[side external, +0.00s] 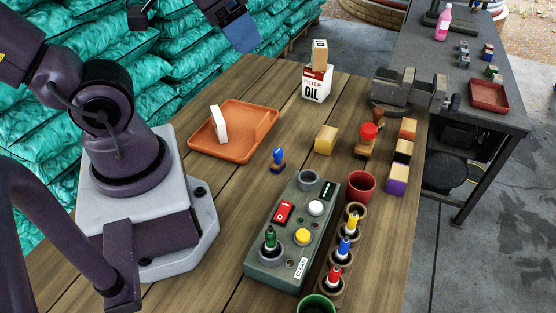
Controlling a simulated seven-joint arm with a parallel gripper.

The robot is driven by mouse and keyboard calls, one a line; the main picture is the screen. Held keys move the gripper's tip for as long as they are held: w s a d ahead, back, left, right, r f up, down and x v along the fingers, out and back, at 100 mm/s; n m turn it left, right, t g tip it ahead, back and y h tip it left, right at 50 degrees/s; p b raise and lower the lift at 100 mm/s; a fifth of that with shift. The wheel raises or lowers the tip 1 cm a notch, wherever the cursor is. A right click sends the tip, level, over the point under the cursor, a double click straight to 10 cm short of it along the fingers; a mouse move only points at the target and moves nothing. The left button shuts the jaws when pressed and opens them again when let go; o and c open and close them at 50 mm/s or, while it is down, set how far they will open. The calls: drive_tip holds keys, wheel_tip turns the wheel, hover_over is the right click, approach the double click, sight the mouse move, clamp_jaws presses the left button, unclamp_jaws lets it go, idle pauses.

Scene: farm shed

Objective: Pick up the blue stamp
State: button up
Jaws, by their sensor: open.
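The blue stamp (278,158) stands upright on the wooden table, between the orange tray and the grey-green control box. It has a rounded blue handle on a small base. My gripper (243,38) hangs at the top of the view, above and behind the stamp and well apart from it.
An orange tray (207,147) holding a white block lies left of the stamp. The control box (262,252) stands in front. A yellow block (325,139), red-topped stamp (367,138) and red cup (361,186) are to the right.

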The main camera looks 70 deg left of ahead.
drive_tip(key=a+f+n+g, duration=0.4)
drive_tip(key=a+f, duration=0.1)
drive_tip(key=f, duration=0.2)
drive_tip(key=n+t+h, duration=0.8)
drive_tip(key=n+h, duration=0.2)
drive_tip(key=n, duration=1.3)
approach(278, 160)
drive_tip(key=s+d, duration=0.1)
drive_tip(key=s+d+r, duration=0.1)
drive_tip(key=s, duration=0.1)
drive_tip(key=s+d+r, duration=0.1)
drive_tip(key=shift+s+d+r, duration=0.15)
drive_tip(key=shift+s+r, duration=0.05)
drive_tip(key=shift+w+a+f+n+t+y, duration=0.3)
drive_tip(key=shift+w+a+n+y, duration=0.1)
drive_tip(key=shift+a+n+y, duration=0.15)
drive_tip(key=shift+w+a+f+n+t+y, duration=0.15)
drive_tip(key=shift+w+a+n+t+y, duration=0.15)
drive_tip(key=shift+w+a+n+y, duration=0.15)
drive_tip(key=shift+w+a+y, duration=0.2)
drive_tip(key=shift+a+y, duration=0.1)
drive_tip(key=shift+w+d+t, duration=0.1)
drive_tip(key=shift+w+t, duration=0.2)
drive_tip(key=shift+w, duration=0.1)
drive_tip(key=x, duration=0.7)
drive_tip(key=shift+x, duration=2.6)
drive_tip(key=shift+w+r, duration=0.1)
drive_tip(key=c, duration=1)
